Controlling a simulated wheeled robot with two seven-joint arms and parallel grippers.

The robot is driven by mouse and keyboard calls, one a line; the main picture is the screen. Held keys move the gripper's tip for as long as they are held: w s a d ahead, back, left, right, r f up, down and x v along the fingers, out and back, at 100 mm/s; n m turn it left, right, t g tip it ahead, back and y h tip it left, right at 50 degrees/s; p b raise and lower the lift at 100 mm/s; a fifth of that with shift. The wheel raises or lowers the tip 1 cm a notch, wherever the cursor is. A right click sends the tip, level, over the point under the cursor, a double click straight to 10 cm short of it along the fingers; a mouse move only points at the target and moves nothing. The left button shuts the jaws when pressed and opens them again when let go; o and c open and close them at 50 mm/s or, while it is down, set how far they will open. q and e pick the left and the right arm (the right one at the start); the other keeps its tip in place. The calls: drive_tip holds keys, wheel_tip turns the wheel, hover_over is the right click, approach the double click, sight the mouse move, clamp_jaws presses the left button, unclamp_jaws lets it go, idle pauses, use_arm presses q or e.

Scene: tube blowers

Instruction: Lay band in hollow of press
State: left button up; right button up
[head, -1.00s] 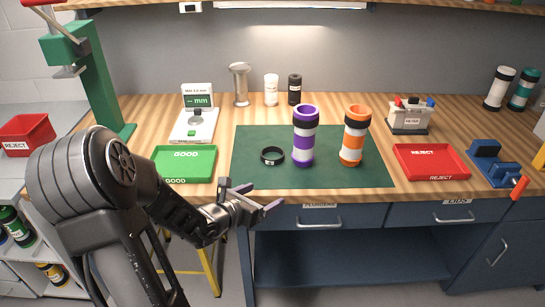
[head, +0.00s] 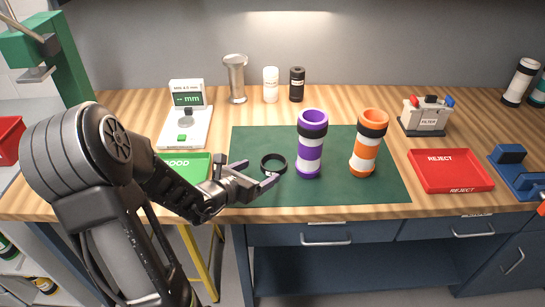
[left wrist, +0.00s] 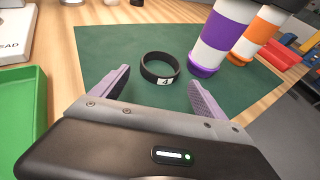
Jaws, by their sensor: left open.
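The band (head: 273,163) is a black ring lying flat on the green mat (head: 240,140). In the left wrist view the band (left wrist: 160,68) shows a white label reading 4 and lies just beyond the fingertips, between their lines. My left gripper (head: 256,177) is open and empty, close to the band's near left side; its two purple-grey fingers also show in the left wrist view (left wrist: 157,88). The press is probably the green stand (head: 65,60) at the far left; its hollow is not visible. My right gripper is out of view.
A purple-white tube (head: 311,145) and an orange-white tube (head: 368,145) stand right of the band. A green GOOD tray (head: 200,160) is partly behind my arm. A red REJECT tray (head: 450,170), gauge (head: 185,125) and filter box (head: 425,115) surround the mat.

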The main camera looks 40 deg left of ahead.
sight(280, 159)
use_arm(q)
drive_tip(key=shift+s+d+r, duration=0.1)
drive_tip(key=shift+s+d, duration=0.05)
drive_tip(key=shift+x, duration=1.4)
drive_tip(key=shift+p+x, duration=0.6)
drive_tip(key=shift+x, duration=2)
drive_tip(key=shift+r, duration=0.2)
drive_tip(key=c, duration=1.2)
drive_tip(key=shift+c, duration=0.2)
